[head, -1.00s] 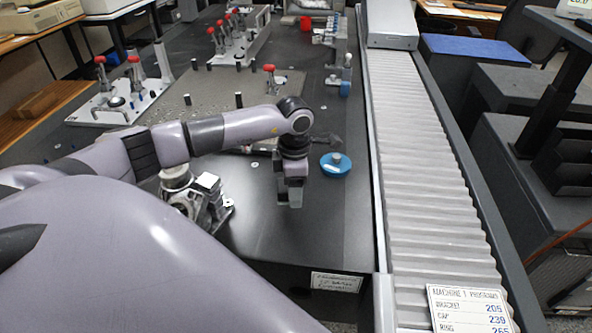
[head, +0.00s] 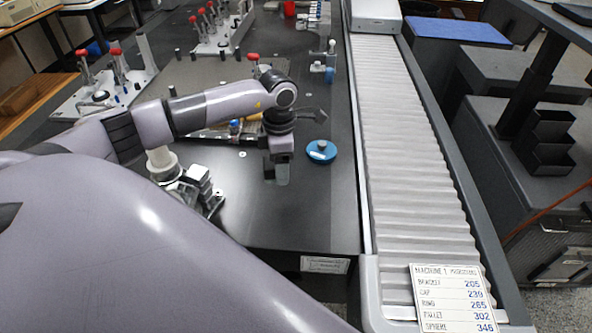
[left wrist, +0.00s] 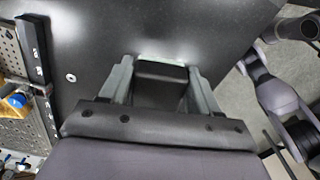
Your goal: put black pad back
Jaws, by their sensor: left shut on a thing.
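My left gripper (head: 277,179) is over the dark table, left of the blue round piece. In the left wrist view my left gripper (left wrist: 160,85) has its two grey fingers on either side of a dark block, the black pad (left wrist: 161,73). The fingers are shut on it. A pale greenish edge shows at its far end. In the head view the pad is hard to tell apart from the fingers. My right gripper is not in view.
A blue round piece (head: 321,151) lies right of the gripper. A grey metal fixture (head: 193,187) stands to the left. A perforated plate (head: 205,85) with red-knobbed clamps lies behind. A ribbed conveyor (head: 410,150) runs along the right. The table front (head: 290,225) is clear.

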